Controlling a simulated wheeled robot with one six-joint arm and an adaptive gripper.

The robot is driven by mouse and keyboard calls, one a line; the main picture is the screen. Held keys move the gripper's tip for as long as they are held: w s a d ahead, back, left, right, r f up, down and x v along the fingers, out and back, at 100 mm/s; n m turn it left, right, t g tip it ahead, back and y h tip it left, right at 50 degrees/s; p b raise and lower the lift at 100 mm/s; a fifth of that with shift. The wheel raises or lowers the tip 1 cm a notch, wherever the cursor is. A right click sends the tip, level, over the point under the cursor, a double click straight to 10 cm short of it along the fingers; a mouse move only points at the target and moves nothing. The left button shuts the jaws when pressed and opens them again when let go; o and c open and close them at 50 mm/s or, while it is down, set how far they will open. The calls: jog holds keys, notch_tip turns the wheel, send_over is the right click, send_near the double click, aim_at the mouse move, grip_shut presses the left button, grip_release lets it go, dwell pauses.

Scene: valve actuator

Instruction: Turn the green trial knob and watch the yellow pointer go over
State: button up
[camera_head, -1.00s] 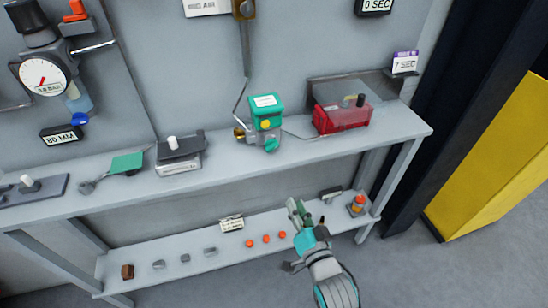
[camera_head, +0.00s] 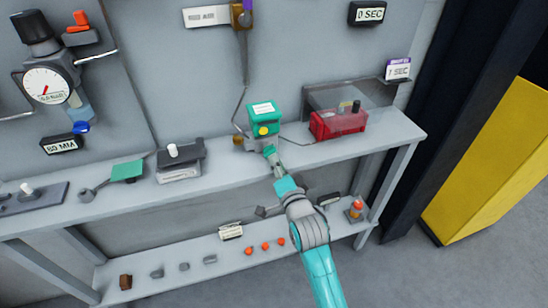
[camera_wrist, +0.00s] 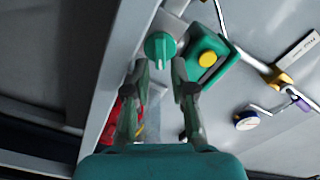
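The green trial knob (camera_wrist: 160,46) sits on the grey body under the green-topped actuator box (camera_head: 263,112). The box also shows in the wrist view (camera_wrist: 215,48), with a yellow round spot (camera_wrist: 207,59) on its face. The spot shows in the head view (camera_head: 263,130) too; I cannot make out which way any pointer lies. My gripper (camera_wrist: 159,70) is open and empty, its fingertips just short of the knob, one towards each side. I cannot tell if either touches it. In the head view my gripper (camera_head: 271,157) largely covers the knob.
A red box (camera_head: 338,123) under a clear cover stands right of the actuator on the shelf. A grey block with a white knob (camera_head: 173,150) stands left. A thin pipe (camera_head: 243,80) runs up the wall. The lower shelf holds several small parts.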

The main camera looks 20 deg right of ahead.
aim_at(270, 153)
jog(key=shift+w, duration=1.55)
grip_shut()
